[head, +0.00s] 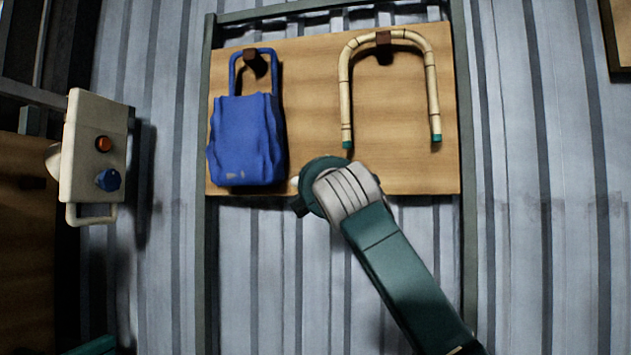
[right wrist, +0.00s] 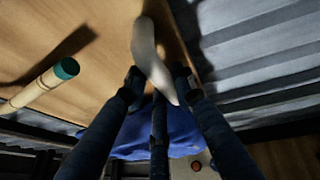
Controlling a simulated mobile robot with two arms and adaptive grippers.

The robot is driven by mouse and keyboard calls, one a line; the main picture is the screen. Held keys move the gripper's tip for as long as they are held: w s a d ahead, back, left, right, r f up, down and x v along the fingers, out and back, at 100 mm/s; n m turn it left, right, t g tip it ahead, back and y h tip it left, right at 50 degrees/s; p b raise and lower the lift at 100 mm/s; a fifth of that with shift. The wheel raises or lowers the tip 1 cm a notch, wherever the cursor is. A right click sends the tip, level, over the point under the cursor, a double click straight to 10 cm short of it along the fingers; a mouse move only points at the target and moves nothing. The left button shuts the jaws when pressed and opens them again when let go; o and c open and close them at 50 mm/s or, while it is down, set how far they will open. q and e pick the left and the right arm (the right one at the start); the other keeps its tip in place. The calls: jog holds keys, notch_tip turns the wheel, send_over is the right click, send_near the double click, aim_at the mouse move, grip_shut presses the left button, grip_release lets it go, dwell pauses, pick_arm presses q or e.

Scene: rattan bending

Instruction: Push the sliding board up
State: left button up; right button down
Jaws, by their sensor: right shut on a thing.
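The sliding board (head: 310,110) is a light wooden panel between two dark upright rails, against a corrugated wall. My right gripper (right wrist: 158,82) is at the board's lower edge, below the middle. In the right wrist view its dark fingers are closed around a curved white handle (right wrist: 146,45) on the board. In the head view my wrist hides most of the fingers and the handle. My left gripper is not in view.
A blue bag (head: 245,140) and a bent rattan piece (head: 344,85) with green ends hang from pegs on the board. A pale control box (head: 90,150) with red and blue knobs stands at left. The rails (head: 212,270) continue below the board, with bare wall between.

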jog(key=shift+s+d+r, duration=0.15)
jog(key=shift+s+r, duration=0.05)
jog(key=shift+r, duration=0.35)
jog(key=c, duration=1.6)
grip_release()
jog(key=shift+o, duration=0.8)
jog(key=shift+w+f, duration=0.2)
jog(key=s+d+f, duration=0.1)
jog(key=s+f, duration=0.1)
jog(key=s, duration=0.9)
jog(key=shift+s, duration=0.4)
jog(key=shift+d, duration=0.15)
